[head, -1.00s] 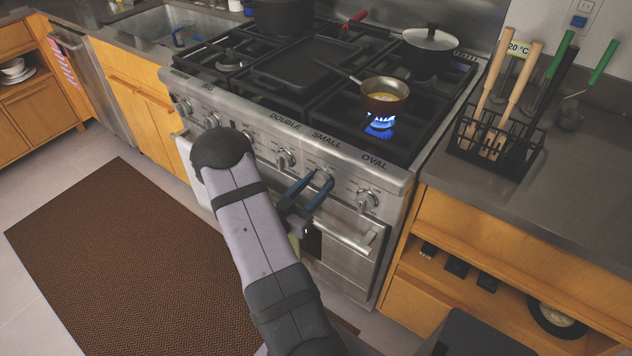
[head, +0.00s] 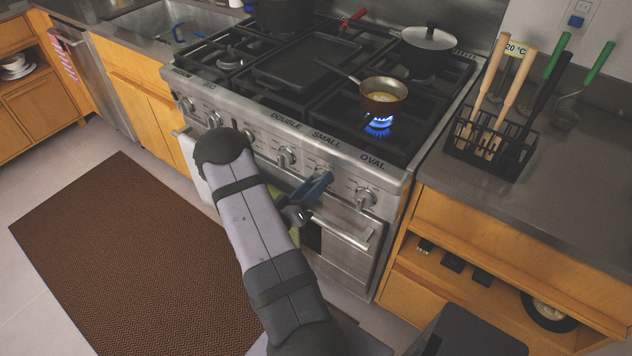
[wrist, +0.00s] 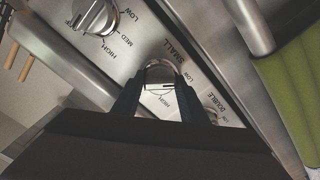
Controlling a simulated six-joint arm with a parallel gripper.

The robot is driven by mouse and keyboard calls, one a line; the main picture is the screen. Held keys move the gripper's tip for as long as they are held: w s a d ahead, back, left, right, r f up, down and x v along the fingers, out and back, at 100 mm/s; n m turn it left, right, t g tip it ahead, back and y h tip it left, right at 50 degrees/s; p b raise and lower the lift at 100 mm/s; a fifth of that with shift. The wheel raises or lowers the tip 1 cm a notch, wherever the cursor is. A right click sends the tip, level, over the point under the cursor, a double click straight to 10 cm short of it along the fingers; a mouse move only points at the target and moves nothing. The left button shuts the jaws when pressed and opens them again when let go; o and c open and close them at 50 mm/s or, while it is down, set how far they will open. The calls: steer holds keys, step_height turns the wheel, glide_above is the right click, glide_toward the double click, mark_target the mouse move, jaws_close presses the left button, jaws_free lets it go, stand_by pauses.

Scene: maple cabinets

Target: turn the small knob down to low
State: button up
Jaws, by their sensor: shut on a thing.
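The small knob (wrist: 160,72) is silver and sits under the SMALL label on the stove's front panel. In the wrist view my gripper (wrist: 161,88) has one dark finger on each side of it, shut on it. In the head view the blue fingers of my gripper (head: 322,180) reach the panel below SMALL and hide most of the knob. The wrist view shows HIGH printed close to the knob.
The oval knob (head: 366,198) is just right of my gripper, and the double knob (head: 286,158) just left. The oven handle (head: 343,232) runs below the panel. A green towel (wrist: 289,100) hangs near my gripper. A utensil rack (head: 492,142) stands on the right counter.

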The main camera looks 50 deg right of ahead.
steer(key=shift+f, duration=0.1)
stand_by(0.3)
steer(key=o, duration=1)
steer(key=shift+a+b, duration=0.65)
steer(key=shift+a, duration=3.05)
